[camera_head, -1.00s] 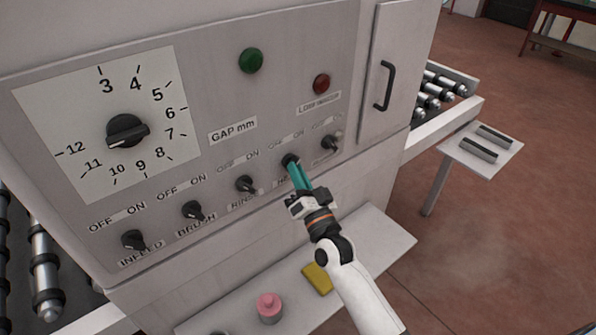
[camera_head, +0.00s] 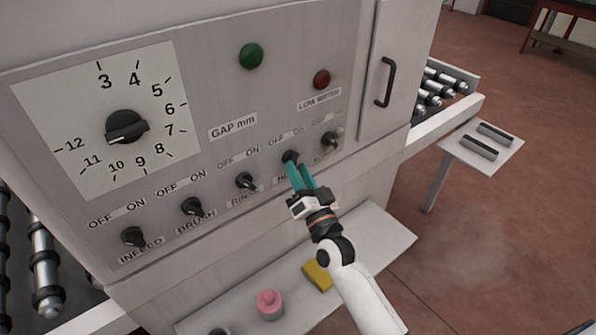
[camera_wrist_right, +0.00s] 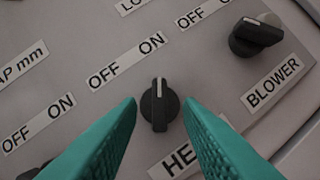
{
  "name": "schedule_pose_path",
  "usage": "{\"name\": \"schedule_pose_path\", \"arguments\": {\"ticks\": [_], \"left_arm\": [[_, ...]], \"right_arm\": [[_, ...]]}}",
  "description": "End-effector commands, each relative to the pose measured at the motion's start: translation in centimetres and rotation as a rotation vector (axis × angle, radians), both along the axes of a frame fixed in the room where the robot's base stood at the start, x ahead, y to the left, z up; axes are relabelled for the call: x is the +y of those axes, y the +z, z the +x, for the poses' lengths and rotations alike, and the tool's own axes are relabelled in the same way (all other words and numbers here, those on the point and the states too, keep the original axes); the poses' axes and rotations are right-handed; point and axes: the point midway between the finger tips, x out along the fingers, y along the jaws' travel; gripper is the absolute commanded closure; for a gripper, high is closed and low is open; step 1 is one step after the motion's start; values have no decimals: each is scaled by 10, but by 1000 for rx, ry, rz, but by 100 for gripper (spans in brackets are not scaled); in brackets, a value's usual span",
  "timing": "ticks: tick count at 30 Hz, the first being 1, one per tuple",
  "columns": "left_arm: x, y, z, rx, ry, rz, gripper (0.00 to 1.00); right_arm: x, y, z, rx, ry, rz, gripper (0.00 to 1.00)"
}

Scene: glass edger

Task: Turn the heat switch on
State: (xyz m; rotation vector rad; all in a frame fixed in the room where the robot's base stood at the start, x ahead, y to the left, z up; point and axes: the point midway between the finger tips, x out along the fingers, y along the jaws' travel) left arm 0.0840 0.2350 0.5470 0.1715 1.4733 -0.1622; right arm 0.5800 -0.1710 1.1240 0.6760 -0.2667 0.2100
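The heat switch is a black knob (camera_head: 290,157) on the grey control panel (camera_head: 225,75), under the words OFF and ON. In the right wrist view the heat switch (camera_wrist_right: 159,106) has a white mark that points up, toward the word ON. My right gripper (camera_head: 299,168) has teal fingers and is at the switch. In the right wrist view my right gripper (camera_wrist_right: 159,101) is open, one finger on each side of the knob, with visible gaps. The HEAT label is partly hidden by a finger. My left gripper is not in view.
The blower switch (camera_head: 330,139) is close on the right and the rinse switch (camera_head: 245,181) on the left. A red button (camera_head: 321,79) and a green button (camera_head: 251,56) are above. A shelf (camera_head: 385,240) below holds a yellow sponge (camera_head: 317,276) and a pink object (camera_head: 269,304).

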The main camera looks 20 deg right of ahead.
Motion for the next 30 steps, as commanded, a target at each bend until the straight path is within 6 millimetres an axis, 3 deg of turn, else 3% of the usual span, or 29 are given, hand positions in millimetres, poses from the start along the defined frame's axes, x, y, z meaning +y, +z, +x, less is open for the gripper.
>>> {"name": "schedule_pose_path", "arguments": {"ticks": [9, 15, 21, 30], "left_arm": [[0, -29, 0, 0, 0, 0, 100], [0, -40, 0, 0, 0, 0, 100], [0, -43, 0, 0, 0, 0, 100], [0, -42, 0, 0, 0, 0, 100]], "right_arm": [[-7, -26, -62, 3, 0, 0, 67], [-11, -34, -93, 2, 0, -1, 67], [-12, -35, -105, 1, 1, 0, 67], [-12, -35, -106, 0, 0, 0, 67]]}}
